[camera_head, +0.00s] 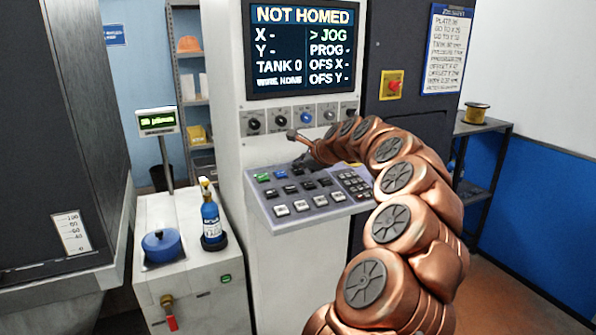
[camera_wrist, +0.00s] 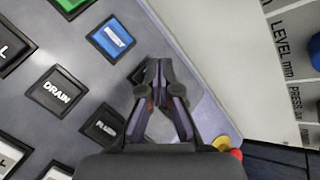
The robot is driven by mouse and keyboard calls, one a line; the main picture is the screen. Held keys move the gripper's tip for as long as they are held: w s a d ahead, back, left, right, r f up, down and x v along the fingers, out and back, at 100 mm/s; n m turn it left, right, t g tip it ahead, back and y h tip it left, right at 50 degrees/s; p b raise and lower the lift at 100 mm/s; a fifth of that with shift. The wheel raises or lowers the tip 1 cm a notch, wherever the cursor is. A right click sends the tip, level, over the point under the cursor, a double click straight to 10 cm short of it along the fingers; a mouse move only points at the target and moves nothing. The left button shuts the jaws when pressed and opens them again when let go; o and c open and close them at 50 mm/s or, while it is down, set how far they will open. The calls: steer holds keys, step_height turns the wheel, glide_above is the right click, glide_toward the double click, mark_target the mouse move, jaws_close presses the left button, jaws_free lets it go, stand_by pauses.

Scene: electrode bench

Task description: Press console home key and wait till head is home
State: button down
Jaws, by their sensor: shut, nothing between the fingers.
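The console (camera_head: 228,110) stands in the middle of the head view. Its screen (camera_head: 300,45) reads NOT HOMED, with dashes after X and Y, and an arrow at JOG. The sloped key panel (camera_head: 262,212) carries green, blue, dark and white keys. My gripper (camera_head: 303,164) is shut and empty over the panel's back part. In the wrist view its closed fingertips (camera_wrist: 156,68) are over a dark key, mostly hidden, beside the blue key (camera_wrist: 111,38). The DRAIN key (camera_wrist: 56,91) lies to the left. I cannot tell whether the fingertips touch. No key labelled home is readable.
A row of knobs (camera_head: 306,118) sits below the screen, near my arm. A red button on yellow (camera_head: 391,85) is on the dark cabinet to the right. A blue bottle (camera_head: 211,218) and blue round pot (camera_head: 161,245) stand on a white cabinet to the left.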

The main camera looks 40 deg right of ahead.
steer(key=shift+f, duration=0.25)
stand_by(0.6)
steer(key=shift+s+r+p, duration=0.1)
steer(key=shift+r+p, duration=0.35)
steer(key=shift+r, duration=0.35)
steer(key=r+p, duration=0.1)
steer(key=r, duration=0.1)
steer(key=s+r+p, duration=0.1)
steer(key=r, duration=0.1)
steer(key=shift+a+r, duration=0.2)
steer(key=shift+r, duration=0.2)
stand_by(0.6)
